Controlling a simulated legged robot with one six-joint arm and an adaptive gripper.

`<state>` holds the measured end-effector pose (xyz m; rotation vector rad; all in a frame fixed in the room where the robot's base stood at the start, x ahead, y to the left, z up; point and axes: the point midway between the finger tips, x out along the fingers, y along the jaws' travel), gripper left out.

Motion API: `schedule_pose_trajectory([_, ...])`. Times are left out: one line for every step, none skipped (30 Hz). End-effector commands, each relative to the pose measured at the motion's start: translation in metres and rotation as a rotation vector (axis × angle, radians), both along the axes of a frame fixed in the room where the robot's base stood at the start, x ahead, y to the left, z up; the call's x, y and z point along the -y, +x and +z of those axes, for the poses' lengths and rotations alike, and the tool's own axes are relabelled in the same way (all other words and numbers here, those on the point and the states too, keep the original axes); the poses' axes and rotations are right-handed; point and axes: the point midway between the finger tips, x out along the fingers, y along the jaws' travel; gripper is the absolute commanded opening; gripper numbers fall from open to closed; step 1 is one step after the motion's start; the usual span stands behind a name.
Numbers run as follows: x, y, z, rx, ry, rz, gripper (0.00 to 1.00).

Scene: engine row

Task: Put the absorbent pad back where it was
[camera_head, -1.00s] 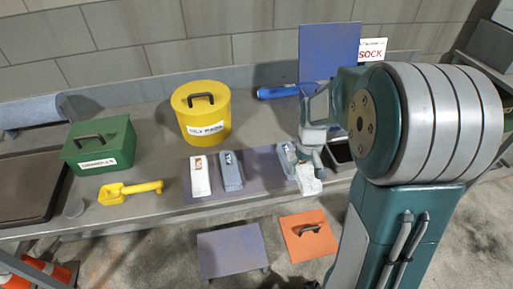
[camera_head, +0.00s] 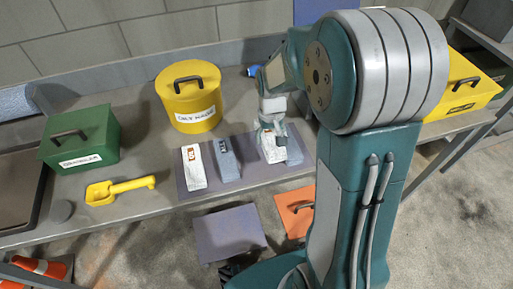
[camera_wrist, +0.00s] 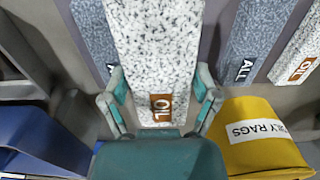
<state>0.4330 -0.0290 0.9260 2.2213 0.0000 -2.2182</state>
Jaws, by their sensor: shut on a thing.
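My gripper (camera_head: 271,132) is shut on a white speckled absorbent pad (camera_head: 270,152) with a brown OIL label. In the wrist view the pad (camera_wrist: 157,50) lies between the two fingers (camera_wrist: 160,92), its label at the palm end. The pad is over the right part of the grey mat (camera_head: 247,174), just left of a blue-grey pad (camera_head: 294,151). I cannot tell whether it touches the mat. Another white OIL pad (camera_head: 193,168) and a blue-grey ALL pad (camera_head: 227,162) lie side by side on the mat's left part.
A yellow oily-rags can (camera_head: 190,100) stands behind the mat. A green box (camera_head: 80,140) and a yellow scoop (camera_head: 118,189) are at the left. A yellow bin (camera_head: 466,90) is at the far right. A low grey-violet platform (camera_head: 228,232) and an orange lid (camera_head: 296,210) are below the bench.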

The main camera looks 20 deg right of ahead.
Motion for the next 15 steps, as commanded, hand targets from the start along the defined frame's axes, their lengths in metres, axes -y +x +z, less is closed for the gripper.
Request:
schedule_pose_trajectory([-0.006, 0.004, -0.012, -0.008, 0.001, 0.001, 0.32])
schedule_pose_trajectory([-0.009, 0.007, -0.017, -0.007, 0.001, 0.001, 0.32])
schedule_pose_trajectory([-0.013, 0.011, -0.023, -0.006, 0.001, 0.001, 0.32])
schedule_pose_trajectory([-0.015, 0.013, -0.028, -0.006, 0.001, 0.001, 0.32])
schedule_pose_trajectory([-0.017, 0.015, -0.031, -0.005, 0.001, 0.0, 0.32])
schedule_pose_trajectory([-0.02, 0.017, -0.035, -0.005, 0.001, -0.001, 0.32])
schedule_pose_trajectory([-0.021, 0.018, -0.038, -0.005, 0.002, -0.001, 0.32])
schedule_pose_trajectory([-0.022, 0.02, -0.039, -0.004, 0.002, -0.001, 0.32])
schedule_pose_trajectory([-0.023, 0.021, -0.041, -0.002, 0.002, -0.001, 0.32])
schedule_pose_trajectory([-0.024, 0.022, -0.042, -0.002, 0.002, -0.001, 0.32])
schedule_pose_trajectory([-0.025, 0.022, -0.043, -0.002, 0.001, -0.001, 0.32])
schedule_pose_trajectory([-0.027, 0.024, -0.046, -0.002, 0.001, -0.001, 0.32])
schedule_pose_trajectory([-0.029, 0.025, -0.049, -0.003, 0.001, -0.001, 0.32])
schedule_pose_trajectory([-0.031, 0.026, -0.052, -0.004, 0.001, -0.001, 0.32])
schedule_pose_trajectory([-0.031, 0.026, -0.059, -0.007, 0.0, -0.002, 0.32])
